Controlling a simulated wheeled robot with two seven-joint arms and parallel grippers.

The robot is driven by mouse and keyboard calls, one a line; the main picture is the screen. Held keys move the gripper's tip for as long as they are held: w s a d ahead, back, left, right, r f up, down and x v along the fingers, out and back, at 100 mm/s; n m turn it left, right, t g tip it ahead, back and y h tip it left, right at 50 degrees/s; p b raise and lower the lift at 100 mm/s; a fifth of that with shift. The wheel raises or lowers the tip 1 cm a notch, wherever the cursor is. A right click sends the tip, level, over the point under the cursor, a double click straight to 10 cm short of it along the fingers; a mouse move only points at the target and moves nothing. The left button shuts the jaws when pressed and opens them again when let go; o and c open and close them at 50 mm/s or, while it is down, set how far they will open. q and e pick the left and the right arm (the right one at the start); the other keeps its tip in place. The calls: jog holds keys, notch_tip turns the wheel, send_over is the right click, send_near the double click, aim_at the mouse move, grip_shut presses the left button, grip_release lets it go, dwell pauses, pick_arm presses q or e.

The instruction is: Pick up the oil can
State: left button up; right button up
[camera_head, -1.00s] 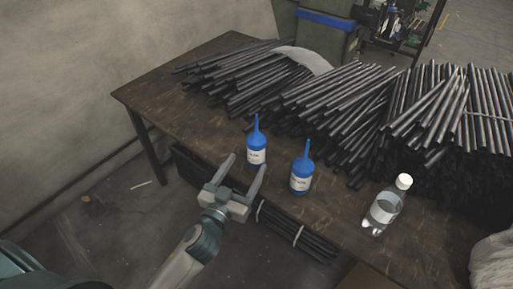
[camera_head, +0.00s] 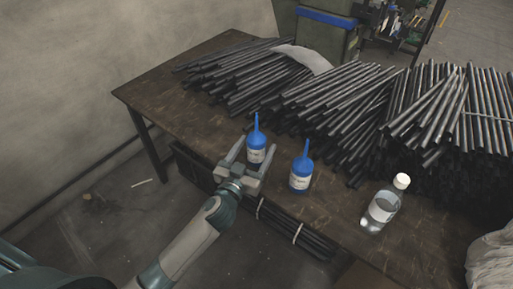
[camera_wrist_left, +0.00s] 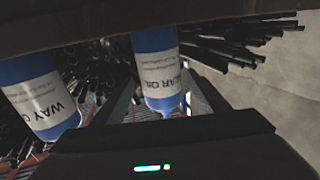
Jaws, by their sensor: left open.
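Two blue oil cans with long spouts and white labels stand upright near the table's front edge. The left oil can (camera_head: 256,155) also shows in the left wrist view (camera_wrist_left: 158,72), its label partly readable as "AR OIL". The right oil can (camera_head: 301,172) appears at the left of the wrist view (camera_wrist_left: 38,98), its label starting "WAY O". My left gripper (camera_head: 255,144) is open, with one finger on each side of the left can. I cannot tell whether the fingers touch it. My right gripper is not in view.
The brown table (camera_head: 165,95) carries piles of dark metal rods (camera_head: 335,100) behind the cans. A clear bottle with a white cap (camera_head: 382,208) stands to the right. A dark bin sits below the table's front edge. The table's left end is bare.

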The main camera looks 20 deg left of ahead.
aim_at(261, 136)
pick_arm(q)
jog(key=shift+w+r, duration=0.15)
jog(key=shift+w, duration=0.5)
jog(key=shift+w+d+p, duration=0.1)
jog(key=shift+w+p, duration=0.4)
jog(key=shift+w, duration=1.4)
jog(key=c, duration=1.3)
